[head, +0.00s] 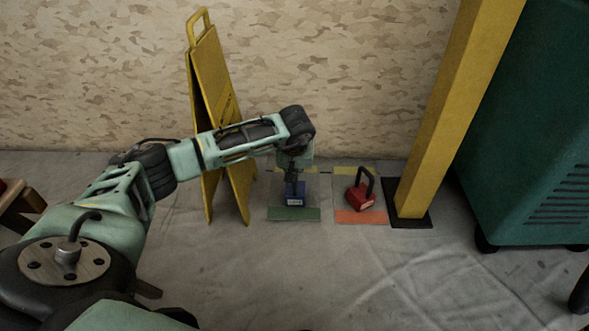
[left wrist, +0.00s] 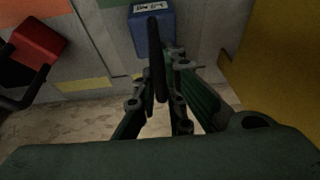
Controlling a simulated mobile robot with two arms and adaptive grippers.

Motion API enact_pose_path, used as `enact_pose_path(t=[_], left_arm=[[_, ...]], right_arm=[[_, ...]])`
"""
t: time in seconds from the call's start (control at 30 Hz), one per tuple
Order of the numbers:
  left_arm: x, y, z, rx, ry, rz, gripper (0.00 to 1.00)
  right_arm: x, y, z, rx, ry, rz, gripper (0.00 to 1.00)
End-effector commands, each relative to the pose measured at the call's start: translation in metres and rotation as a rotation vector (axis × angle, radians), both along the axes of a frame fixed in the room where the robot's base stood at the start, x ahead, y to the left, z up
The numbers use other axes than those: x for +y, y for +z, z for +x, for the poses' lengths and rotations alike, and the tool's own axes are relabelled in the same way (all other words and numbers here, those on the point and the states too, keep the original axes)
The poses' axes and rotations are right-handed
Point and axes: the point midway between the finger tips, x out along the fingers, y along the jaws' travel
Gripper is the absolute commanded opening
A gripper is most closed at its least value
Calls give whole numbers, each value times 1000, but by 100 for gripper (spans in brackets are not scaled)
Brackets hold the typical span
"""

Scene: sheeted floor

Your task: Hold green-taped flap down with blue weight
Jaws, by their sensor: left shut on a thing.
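The blue weight (head: 295,199) is upright at the flap with the green tape (head: 293,214), just behind that tape strip. My left gripper (head: 293,181) points down from above and is shut on the weight's dark handle. In the left wrist view the handle runs between the fingers, with the blue block (left wrist: 152,32) beyond them. I cannot tell whether the weight rests on the flap or hangs slightly above it. My right gripper is not in view.
A red weight (head: 360,197) sits on the neighbouring flap with orange tape (head: 361,217). A yellow folding sign (head: 214,100) stands close on the left. A yellow post (head: 455,110) and a green cabinet (head: 535,140) stand right. The front floor is mostly clear.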

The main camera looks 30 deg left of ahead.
Motion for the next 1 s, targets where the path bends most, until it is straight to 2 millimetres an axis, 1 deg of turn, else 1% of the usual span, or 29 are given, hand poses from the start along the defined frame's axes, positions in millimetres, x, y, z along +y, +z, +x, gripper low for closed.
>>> enact_pose_path(t=[0.03, 0.9, 0.93, 1.0], left_arm=[[0, 3, 2, -8, 0, 0, 0], [0, -6, 2, -8, 0, 0, 0], [0, -6, 2, -8, 0, 0, 11], [0, -6, 2, -7, 0, -1, 17]], right_arm=[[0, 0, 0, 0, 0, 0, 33], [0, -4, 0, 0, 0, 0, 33], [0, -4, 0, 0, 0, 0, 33], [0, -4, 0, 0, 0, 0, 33]])
